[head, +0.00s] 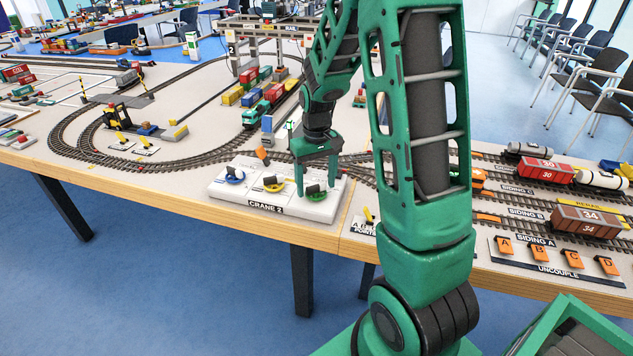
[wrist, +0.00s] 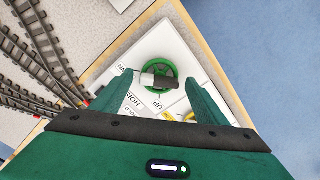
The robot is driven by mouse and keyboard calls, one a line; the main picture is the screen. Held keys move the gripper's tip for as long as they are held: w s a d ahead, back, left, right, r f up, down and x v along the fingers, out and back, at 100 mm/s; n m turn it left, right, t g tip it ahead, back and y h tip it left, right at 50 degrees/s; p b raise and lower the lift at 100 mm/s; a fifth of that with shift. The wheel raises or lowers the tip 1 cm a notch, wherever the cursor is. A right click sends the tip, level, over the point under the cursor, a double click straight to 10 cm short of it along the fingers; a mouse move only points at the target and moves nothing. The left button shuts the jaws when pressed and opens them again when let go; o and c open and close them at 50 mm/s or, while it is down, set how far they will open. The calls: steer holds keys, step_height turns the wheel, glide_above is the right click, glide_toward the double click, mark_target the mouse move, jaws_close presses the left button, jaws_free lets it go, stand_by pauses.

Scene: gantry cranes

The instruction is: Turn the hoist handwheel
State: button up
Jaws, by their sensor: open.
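The green handwheel (head: 316,195) is at the right end of the white CRANE 2 panel (head: 220,188), near the table's front edge. In the wrist view the green wheel (wrist: 173,84) has a dark and pale bar across it. Partly hidden lettering beside it seems to begin "HOI", with "UP" nearby. My gripper (head: 318,182) points down over this wheel, fingers apart. In the wrist view my gripper (wrist: 162,86) is open, with one finger on each side of the wheel and nothing held. I cannot tell whether the fingers touch the rim.
A blue wheel (head: 231,177) and a yellow wheel (head: 273,185) sit left on the same panel. An orange lever (head: 262,155) stands behind it. Rail track curves behind the panel. Wagons (head: 585,220) and orange uncouple levers (head: 572,258) lie to the right. Open floor is in front.

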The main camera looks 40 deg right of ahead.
mark_target(316, 185)
step_height(316, 185, up, 11)
steer(key=shift+f, duration=0.15)
steer(key=shift+w, duration=0.1)
stand_by(1.0)
